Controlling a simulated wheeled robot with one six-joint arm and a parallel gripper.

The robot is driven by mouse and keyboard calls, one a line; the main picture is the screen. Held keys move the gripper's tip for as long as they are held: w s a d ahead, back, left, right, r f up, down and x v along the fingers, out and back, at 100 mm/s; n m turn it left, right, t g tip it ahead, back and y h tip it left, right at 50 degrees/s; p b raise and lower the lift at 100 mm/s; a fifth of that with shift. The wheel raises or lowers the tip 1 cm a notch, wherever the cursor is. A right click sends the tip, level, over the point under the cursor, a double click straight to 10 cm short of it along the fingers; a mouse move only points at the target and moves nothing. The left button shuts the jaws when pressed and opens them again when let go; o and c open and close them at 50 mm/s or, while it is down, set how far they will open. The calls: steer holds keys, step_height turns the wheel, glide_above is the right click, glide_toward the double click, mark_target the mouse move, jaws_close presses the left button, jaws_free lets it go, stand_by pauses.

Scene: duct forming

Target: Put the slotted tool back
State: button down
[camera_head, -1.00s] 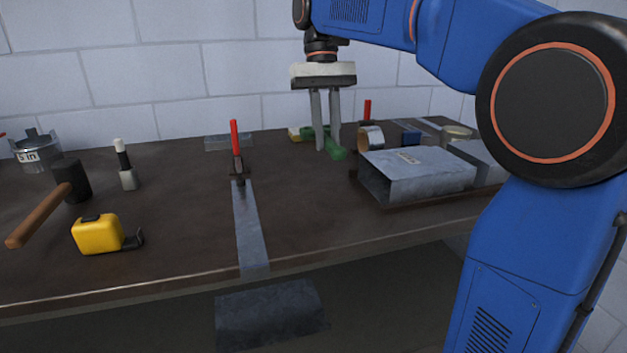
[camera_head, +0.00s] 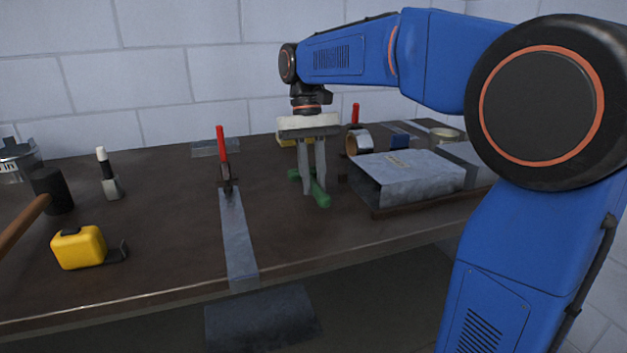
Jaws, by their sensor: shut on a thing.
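A green tool (camera_head: 318,192), which I take for the slotted tool, is in my gripper (camera_head: 313,188), in the middle of the head view. The gripper points straight down and its two long grey fingers are shut on the tool. Green parts show on both sides of the fingers, and the fingers hide its middle. The tool is low over the dark bench (camera_head: 275,235); I cannot tell whether it touches it. Its slot is too small to make out.
A duct piece (camera_head: 405,175) lies close on the right. A red-handled clamp (camera_head: 222,150) stands over a metal strip (camera_head: 237,240) on the left. A tape measure (camera_head: 78,247) and mallet (camera_head: 50,190) lie further left. A tape roll (camera_head: 358,142) stands behind.

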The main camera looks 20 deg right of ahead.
steer(key=shift+f, duration=0.65)
steer(key=c, duration=1.6)
jaws_free()
steer(key=shift+r, duration=0.65)
steer(key=v, duration=1.2)
